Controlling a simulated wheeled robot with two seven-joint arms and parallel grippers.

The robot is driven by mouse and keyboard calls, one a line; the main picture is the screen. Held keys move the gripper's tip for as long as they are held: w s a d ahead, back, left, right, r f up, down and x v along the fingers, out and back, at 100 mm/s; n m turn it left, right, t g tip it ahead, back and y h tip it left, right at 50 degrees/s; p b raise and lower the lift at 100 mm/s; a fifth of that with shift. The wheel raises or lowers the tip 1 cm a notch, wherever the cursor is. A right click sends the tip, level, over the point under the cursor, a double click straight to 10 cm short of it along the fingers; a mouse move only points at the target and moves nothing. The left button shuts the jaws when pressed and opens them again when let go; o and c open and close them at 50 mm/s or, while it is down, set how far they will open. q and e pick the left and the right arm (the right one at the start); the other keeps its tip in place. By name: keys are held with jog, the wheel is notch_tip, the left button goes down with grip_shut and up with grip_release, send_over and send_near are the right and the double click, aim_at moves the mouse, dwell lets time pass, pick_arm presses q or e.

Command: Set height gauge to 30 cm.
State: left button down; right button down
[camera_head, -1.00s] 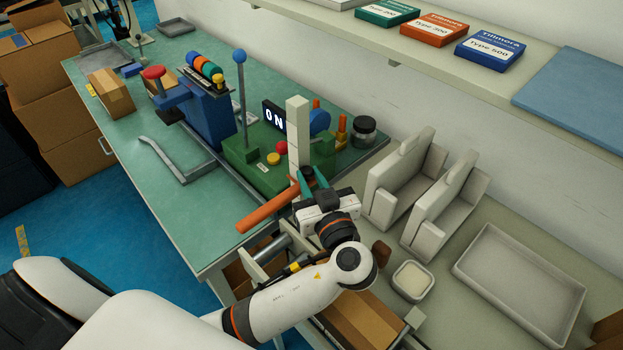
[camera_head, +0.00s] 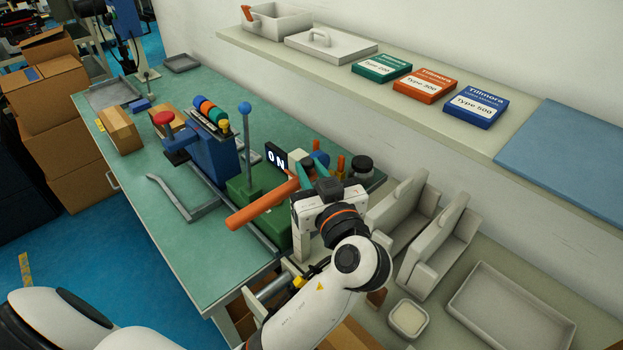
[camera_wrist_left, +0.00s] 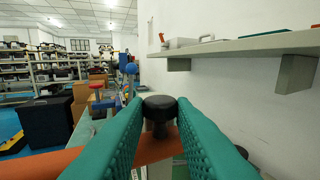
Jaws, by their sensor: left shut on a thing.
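The height gauge is a pale upright column (camera_head: 299,157) with a long orange bar (camera_head: 262,201) reaching out to the left, near the column's top. My left gripper (camera_head: 306,180) is at the bar's right end; its fingers are mostly hidden by its own body in the head view. In the left wrist view its green fingers (camera_wrist_left: 158,125) are shut on a black round knob (camera_wrist_left: 159,106), and the orange bar (camera_wrist_left: 154,147) runs just below and behind the knob. No scale marks can be read. My right gripper is not in view.
A green machine with an "ON" display (camera_head: 276,155) stands behind the bar. A post with a blue ball (camera_head: 245,108) and a blue machine (camera_head: 214,158) are to the left. A dark-lidded jar (camera_head: 361,167) and grey stands (camera_head: 437,243) are to the right. A shelf (camera_head: 420,100) runs above.

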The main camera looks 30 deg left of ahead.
pick_arm(q)
jog(key=c, duration=1.2)
grip_release()
jog(key=b+v, duration=0.2)
jog(key=v, duration=0.5)
jog(key=shift+s+d, duration=0.2)
jog(key=shift+d, duration=0.05)
jog(key=shift+f, duration=0.1)
